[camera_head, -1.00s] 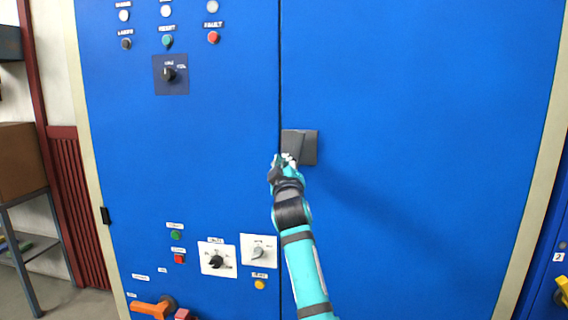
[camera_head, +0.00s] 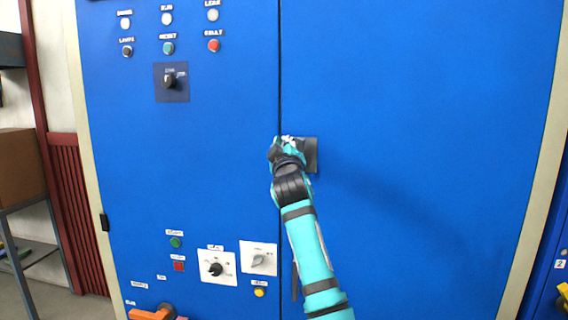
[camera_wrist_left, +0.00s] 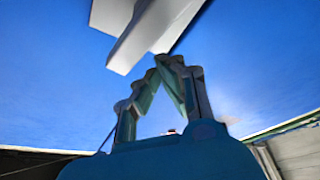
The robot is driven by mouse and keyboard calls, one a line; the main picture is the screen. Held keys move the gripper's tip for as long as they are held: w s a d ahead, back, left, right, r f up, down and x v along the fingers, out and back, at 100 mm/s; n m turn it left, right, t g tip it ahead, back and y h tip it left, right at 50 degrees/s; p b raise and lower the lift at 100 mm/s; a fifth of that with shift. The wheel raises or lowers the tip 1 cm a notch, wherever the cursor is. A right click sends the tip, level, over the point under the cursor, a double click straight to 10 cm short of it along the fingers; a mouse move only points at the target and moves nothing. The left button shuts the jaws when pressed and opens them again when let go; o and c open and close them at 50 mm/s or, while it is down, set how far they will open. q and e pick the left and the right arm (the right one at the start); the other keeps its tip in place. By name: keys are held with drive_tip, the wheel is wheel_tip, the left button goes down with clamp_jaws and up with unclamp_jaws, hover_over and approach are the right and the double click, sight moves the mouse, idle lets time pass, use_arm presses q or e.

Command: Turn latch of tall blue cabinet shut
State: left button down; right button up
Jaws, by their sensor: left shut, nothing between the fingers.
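The tall blue cabinet (camera_head: 420,110) fills the head view, its door seam running down the middle. Its dark grey latch (camera_head: 311,155) sits just right of the seam. My left gripper (camera_head: 290,141) is in front of the latch and hides its left part, so the handle's angle is unclear there. In the left wrist view the latch (camera_wrist_left: 150,30) shows as a pale plate with a raised bar. The left gripper's fingertips (camera_wrist_left: 168,62) meet, empty, close beside the bar's end; contact cannot be told. My right gripper is out of view.
Left of the seam are several lamps and buttons, a black rotary switch (camera_head: 170,82), two lower dials (camera_head: 216,268) and an orange handle (camera_head: 150,313). A shelf with a brown box (camera_head: 20,168) stands at far left. The right door is otherwise clear.

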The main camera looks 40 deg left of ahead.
use_arm(q)
drive_tip(key=shift+r, duration=1.7)
